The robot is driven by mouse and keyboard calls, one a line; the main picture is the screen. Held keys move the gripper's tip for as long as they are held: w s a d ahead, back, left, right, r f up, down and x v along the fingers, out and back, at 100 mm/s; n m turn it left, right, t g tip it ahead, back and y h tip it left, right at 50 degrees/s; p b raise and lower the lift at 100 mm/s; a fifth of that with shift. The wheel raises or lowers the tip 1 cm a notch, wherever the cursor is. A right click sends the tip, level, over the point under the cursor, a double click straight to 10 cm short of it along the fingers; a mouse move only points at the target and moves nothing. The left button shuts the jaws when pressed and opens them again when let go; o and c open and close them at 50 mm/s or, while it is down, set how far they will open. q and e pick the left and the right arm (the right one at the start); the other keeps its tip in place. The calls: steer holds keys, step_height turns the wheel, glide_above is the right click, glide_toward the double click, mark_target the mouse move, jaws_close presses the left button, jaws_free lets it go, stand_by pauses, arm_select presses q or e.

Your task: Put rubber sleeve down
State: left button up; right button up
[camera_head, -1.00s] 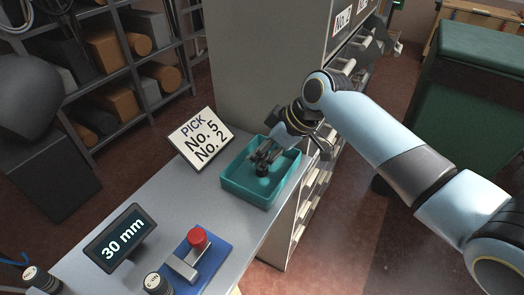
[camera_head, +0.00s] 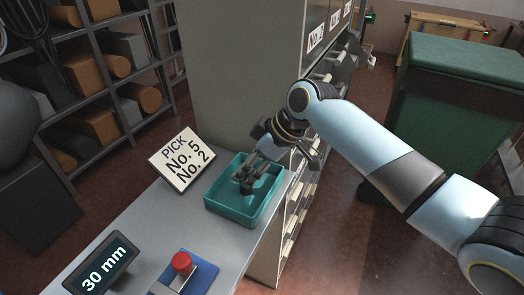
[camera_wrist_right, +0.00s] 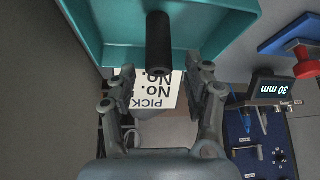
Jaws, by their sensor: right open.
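The rubber sleeve (camera_wrist_right: 159,44) is a black cylinder inside the teal tray (camera_wrist_right: 222,32). In the right wrist view it lies between and beyond the fingertips, with visible gaps on both sides. My right gripper (camera_wrist_right: 160,80) is open and empty. In the head view, the right gripper (camera_head: 257,168) reaches down into the tray (camera_head: 232,213), and its fingers partly hide the dark sleeve there. My left gripper is in neither view.
A sign reading "PICK No. 5 No. 2" (camera_head: 182,160) stands just left of the tray. A "30 mm" display (camera_head: 102,266) and a blue fixture with a red knob (camera_head: 182,262) are nearer on the grey bench. A cabinet (camera_head: 235,75) rises behind the tray.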

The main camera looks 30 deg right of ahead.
steer(key=v, duration=1)
